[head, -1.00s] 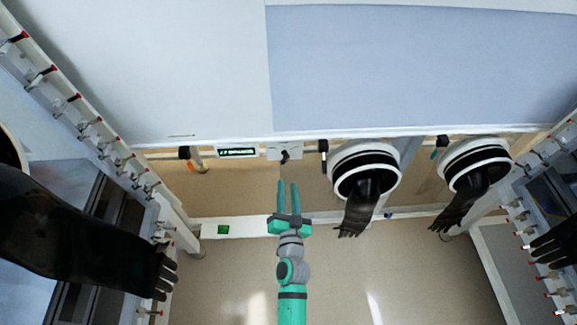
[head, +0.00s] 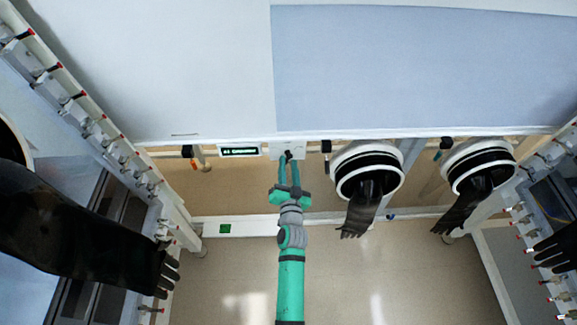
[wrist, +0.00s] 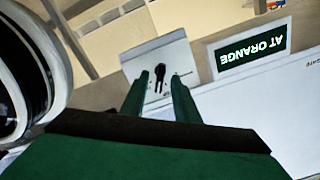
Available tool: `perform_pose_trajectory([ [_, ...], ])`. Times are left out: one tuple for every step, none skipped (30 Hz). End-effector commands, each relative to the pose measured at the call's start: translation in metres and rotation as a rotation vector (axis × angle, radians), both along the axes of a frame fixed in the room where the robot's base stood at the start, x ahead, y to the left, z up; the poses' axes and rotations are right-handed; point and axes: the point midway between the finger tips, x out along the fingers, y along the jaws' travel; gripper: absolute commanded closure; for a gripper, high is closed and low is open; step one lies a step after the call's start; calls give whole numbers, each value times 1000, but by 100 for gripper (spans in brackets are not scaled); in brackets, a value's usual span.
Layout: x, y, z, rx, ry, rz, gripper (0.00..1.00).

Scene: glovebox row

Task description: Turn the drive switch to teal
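The drive switch is a black knob (wrist: 160,79) on a pale square plate (wrist: 178,58) in the wrist view. Its plate (head: 276,151) also shows in the head view, under the cabinet's front edge. A display (wrist: 252,48) beside it reads "AT ORANGE", upside down in the wrist view; in the head view the display (head: 239,151) is too small to read. My gripper (head: 289,160) points at the switch, with its fingertips close to the knob. In the wrist view the fingers (wrist: 160,88) are apart, one on each side of the knob's lower end. Contact cannot be told.
Two round glove ports with hanging black gloves (head: 362,208) (head: 465,205) are to the right of my arm. Valve rows (head: 75,95) line the left side. A white floor rail (head: 255,226) with a green patch lies below. Open floor surrounds my arm.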

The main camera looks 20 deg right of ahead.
Motion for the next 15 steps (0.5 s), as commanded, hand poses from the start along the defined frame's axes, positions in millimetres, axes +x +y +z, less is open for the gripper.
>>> perform_pose_trajectory([
  [0,0,0,0,0,0,72],
  [0,0,0,0,0,0,72],
  [0,0,0,0,0,0,79],
  [0,0,0,0,0,0,86],
  [0,0,0,0,0,0,93],
  [0,0,0,0,0,0,100],
  [0,0,0,0,0,0,100],
  [0,0,0,0,0,0,100],
  [0,0,0,0,0,0,100],
  [0,0,0,0,0,0,100],
  [0,0,0,1,0,0,100],
  [0,0,0,2,-1,0,100],
  [0,0,0,5,-1,0,100],
  [0,0,0,9,-2,0,100],
  [0,0,0,15,-4,0,100],
])
